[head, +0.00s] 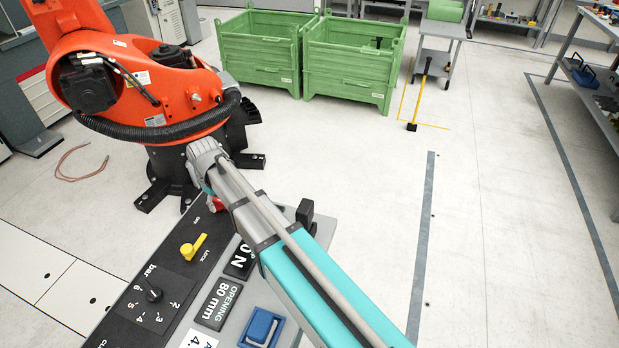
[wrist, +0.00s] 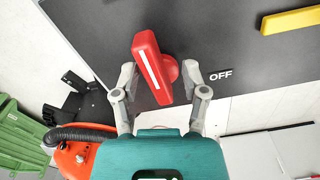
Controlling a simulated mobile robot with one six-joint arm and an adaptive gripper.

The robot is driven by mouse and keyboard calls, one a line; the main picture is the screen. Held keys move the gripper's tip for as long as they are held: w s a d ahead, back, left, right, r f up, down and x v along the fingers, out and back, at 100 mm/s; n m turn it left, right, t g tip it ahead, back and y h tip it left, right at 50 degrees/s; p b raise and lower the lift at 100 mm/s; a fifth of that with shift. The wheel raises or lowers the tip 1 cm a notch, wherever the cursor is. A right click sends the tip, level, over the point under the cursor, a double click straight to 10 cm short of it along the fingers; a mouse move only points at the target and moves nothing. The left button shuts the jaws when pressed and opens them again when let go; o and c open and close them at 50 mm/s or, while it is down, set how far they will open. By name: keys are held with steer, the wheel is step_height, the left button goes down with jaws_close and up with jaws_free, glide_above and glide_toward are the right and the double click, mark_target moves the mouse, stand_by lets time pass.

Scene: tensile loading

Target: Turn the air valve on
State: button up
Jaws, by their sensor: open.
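In the wrist view, the air valve handle (wrist: 150,65) is a red lever with a white stripe on a dark grey panel (wrist: 222,40). A white OFF label is printed to its right. My gripper (wrist: 160,78) is open around the handle, one grey finger on each side, with the left finger closer to the lever. I cannot tell whether either finger touches it. In the head view, only a small red part of the valve (head: 214,204) shows at the panel's far edge, beside my arm. My fingers are mostly hidden there.
Green crates (head: 262,50) are farther back.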

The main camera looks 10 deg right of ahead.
steer(key=m, duration=0.5)
steer(key=shift+s+a, duration=0.2)
steer(key=shift+a, duration=0.1)
steer(key=m, duration=0.5)
steer(key=shift+a, duration=0.3)
step_height(320, 180, up, 14)
steer(key=p, duration=1.4)
steer(key=s+d, duration=0.4)
steer(key=d, duration=0.9)
steer(key=s+d, duration=0.5)
steer(key=d, duration=0.9)
steer(key=shift+f, duration=0.1)
steer(key=shift+n, duration=0.4)
steer(key=s+d, duration=0.3)
steer(key=d, duration=0.1)
steer(key=shift+s+d, duration=0.3)
steer(key=shift+s, duration=0.05)
